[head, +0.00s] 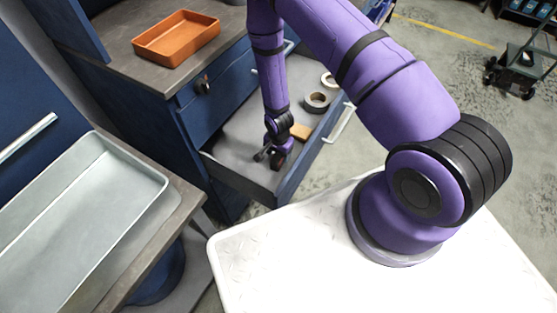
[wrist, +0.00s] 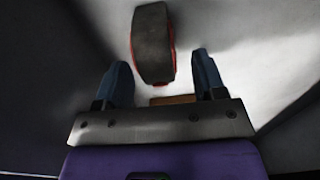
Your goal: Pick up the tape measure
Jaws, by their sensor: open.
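The tape measure (wrist: 153,45), a dark rounded body with red edges, stands in the open drawer. In the wrist view it is ahead of and between the two fingertips, with gaps on both sides. My gripper (wrist: 161,62) is open and empty, pointing down into the drawer. In the head view my gripper (head: 269,154) is low in the drawer's near end. A dark shape there (head: 277,161) looks like the tape measure, partly hidden by the gripper.
The drawer (head: 236,176) has raised walls close to my gripper. A brown block (head: 300,132), a dark tape roll (head: 317,102) and a pale roll (head: 329,79) lie farther in. An orange tray (head: 177,37) is on the counter; a grey metal tray (head: 82,218) is at left.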

